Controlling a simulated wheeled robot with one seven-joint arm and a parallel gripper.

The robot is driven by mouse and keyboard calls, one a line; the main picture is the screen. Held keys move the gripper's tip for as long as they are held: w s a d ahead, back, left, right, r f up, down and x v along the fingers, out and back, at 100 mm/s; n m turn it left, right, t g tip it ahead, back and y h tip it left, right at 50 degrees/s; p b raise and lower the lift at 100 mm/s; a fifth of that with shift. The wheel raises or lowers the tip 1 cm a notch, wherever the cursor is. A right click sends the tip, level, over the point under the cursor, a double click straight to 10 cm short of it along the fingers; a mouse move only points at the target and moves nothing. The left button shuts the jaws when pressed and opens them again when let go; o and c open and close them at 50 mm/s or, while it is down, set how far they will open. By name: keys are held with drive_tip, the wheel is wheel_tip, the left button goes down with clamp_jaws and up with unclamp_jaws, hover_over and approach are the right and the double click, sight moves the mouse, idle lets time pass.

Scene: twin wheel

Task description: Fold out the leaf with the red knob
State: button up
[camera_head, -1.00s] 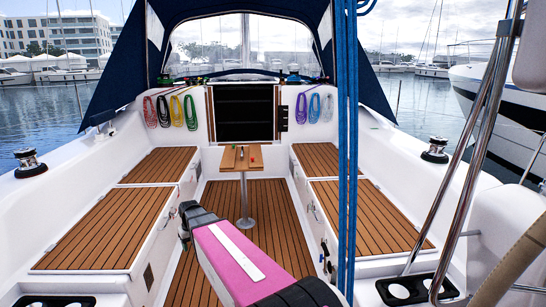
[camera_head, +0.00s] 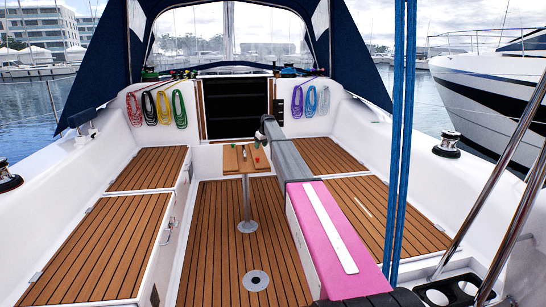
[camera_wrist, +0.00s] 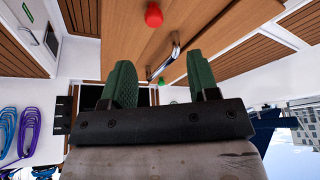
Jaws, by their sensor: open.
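The wooden table (camera_head: 235,163) stands on a single post in the middle of the cockpit, small in the head view. In the wrist view its wooden top (camera_wrist: 125,35) fills the upper middle, with a seam between two boards. The red knob (camera_wrist: 153,15) stands on the wood near the top edge of the wrist view. A green knob (camera_wrist: 161,82) and a metal bar handle (camera_wrist: 166,62) show lower down. My gripper (camera_wrist: 159,62) is open and empty, its green-padded fingers apart, pointing at the tabletop. The red knob lies beyond the fingertips, untouched.
Slatted benches (camera_head: 95,250) flank the cockpit floor. Coiled ropes (camera_head: 180,108) hang either side of the dark companionway (camera_head: 235,105). Blue ropes (camera_head: 400,130) hang at the right. A drain (camera_head: 255,280) sits in the floor, which is clear left of my arm.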

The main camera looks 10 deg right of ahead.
sight(258, 158)
drive_tip(key=x, duration=1)
drive_tip(key=shift+w+d+f, duration=0.2)
drive_tip(key=shift+w+f, duration=0.05)
drive_tip(key=shift+w, duration=0.15)
clamp_jaws()
drive_tip(key=shift+s, duration=0.1)
